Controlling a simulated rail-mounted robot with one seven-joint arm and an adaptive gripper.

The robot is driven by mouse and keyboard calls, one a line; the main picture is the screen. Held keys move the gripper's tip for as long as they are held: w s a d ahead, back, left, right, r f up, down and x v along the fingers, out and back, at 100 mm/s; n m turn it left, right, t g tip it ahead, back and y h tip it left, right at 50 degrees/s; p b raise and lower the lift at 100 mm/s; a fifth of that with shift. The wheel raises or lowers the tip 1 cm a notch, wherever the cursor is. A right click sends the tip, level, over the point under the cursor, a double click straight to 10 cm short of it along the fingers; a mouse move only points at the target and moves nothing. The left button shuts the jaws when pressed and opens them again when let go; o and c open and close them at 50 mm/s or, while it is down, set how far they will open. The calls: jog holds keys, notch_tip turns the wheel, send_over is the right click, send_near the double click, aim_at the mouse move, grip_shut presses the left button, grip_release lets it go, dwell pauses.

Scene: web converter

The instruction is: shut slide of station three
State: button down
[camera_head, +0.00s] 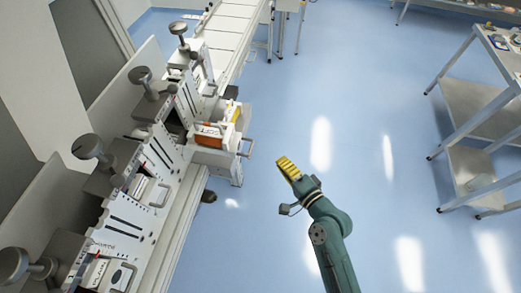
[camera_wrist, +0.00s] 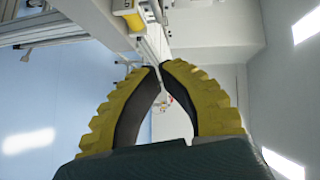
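A white slide (camera_head: 212,156) with a metal bar handle (camera_head: 248,148) sticks out to the right from the web converter in the head view. It carries an orange block (camera_head: 219,142) and a yellow part (camera_head: 236,115). I cannot read a station number on it. My gripper (camera_head: 285,167), with yellow ribbed fingers, is in free air to the right of and below this handle in the picture, apart from it. In the wrist view the fingertips (camera_wrist: 162,66) appear to meet, with nothing held between them. A yellow cylinder (camera_wrist: 133,18) shows at the top there.
The converter's stations (camera_head: 150,150), with several round grey knobs (camera_head: 88,147), line the left side. A white conveyor (camera_head: 228,25) runs on at the top. A metal shelf cart (camera_head: 470,105) stands at the right. The blue floor (camera_head: 370,100) between is clear.

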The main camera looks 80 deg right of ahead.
jog(key=w+d+f+p, duration=0.1)
jog(key=w+d+p, duration=0.2)
jog(key=w, duration=0.4)
jog(key=shift+w+d+f, duration=0.2)
jog(key=shift+w+f, duration=0.05)
jog(key=shift+w+r+p, duration=0.1)
jog(key=shift+p, duration=0.35)
